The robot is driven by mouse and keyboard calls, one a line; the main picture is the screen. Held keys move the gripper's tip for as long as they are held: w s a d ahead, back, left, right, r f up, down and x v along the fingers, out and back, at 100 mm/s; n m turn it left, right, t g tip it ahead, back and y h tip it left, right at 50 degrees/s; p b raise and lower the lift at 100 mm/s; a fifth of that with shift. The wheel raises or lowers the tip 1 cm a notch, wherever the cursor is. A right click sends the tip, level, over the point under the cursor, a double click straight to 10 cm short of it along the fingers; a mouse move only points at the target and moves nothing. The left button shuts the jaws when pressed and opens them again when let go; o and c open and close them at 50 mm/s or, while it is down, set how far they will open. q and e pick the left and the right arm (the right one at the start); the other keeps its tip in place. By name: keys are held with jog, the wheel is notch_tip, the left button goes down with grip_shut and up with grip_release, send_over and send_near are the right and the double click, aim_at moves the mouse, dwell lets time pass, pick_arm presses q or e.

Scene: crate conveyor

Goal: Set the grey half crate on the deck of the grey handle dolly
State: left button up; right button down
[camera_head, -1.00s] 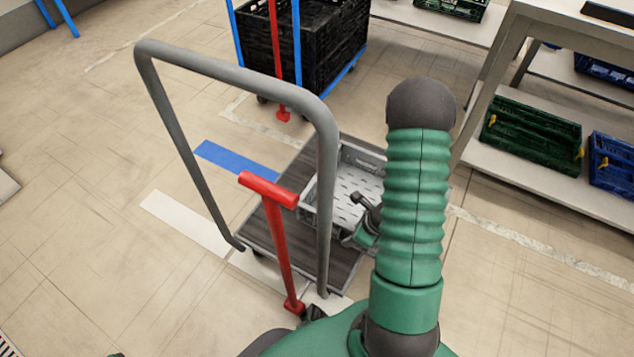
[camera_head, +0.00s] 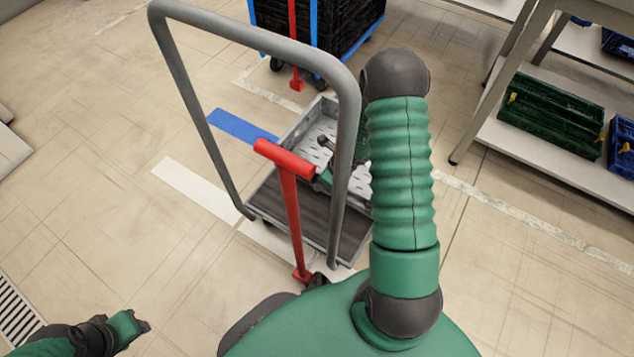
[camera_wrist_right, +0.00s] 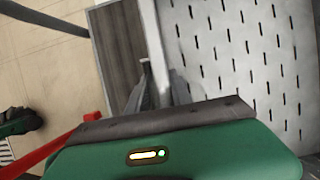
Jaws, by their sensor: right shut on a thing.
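The grey half crate (camera_head: 296,131), with a light slotted floor, is over the far part of the dark deck (camera_head: 298,222) of the grey handle dolly (camera_head: 348,110). I cannot tell whether it rests on the deck or hangs just above it. My right gripper (camera_head: 325,158) is shut on the crate's near wall, partly hidden by the arm and the dolly handle. In the right wrist view the fingers (camera_wrist_right: 152,88) pinch the crate wall (camera_wrist_right: 152,35), with the deck (camera_wrist_right: 122,50) beside it. My left gripper (camera_head: 138,324) is low at the left, its jaws unclear.
A red T-shaped handle (camera_head: 290,200) stands in front of the deck. Black crates (camera_head: 335,25) on a blue-framed cart stand behind. A shelf at right holds a green crate (camera_head: 550,115) and a blue crate (camera_head: 622,148).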

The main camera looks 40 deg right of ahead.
jog(key=shift+w, duration=0.75)
jog(key=shift+w+a, duration=0.15)
jog(key=shift+w, duration=0.35)
notch_tip(320, 180, down, 4)
jog(key=b, duration=0.3)
jog(key=shift+s, duration=0.15)
jog(key=shift+r, duration=0.2)
jog(key=c, duration=1.1)
grip_release()
jog(key=shift+c, duration=0.2)
jog(key=p+v, duration=0.7)
jog(key=v, duration=0.4)
jog(key=shift+s+r, duration=0.15)
jog(key=shift+r, duration=0.15)
jog(key=shift+s+r, duration=0.1)
jog(key=shift+r, duration=0.05)
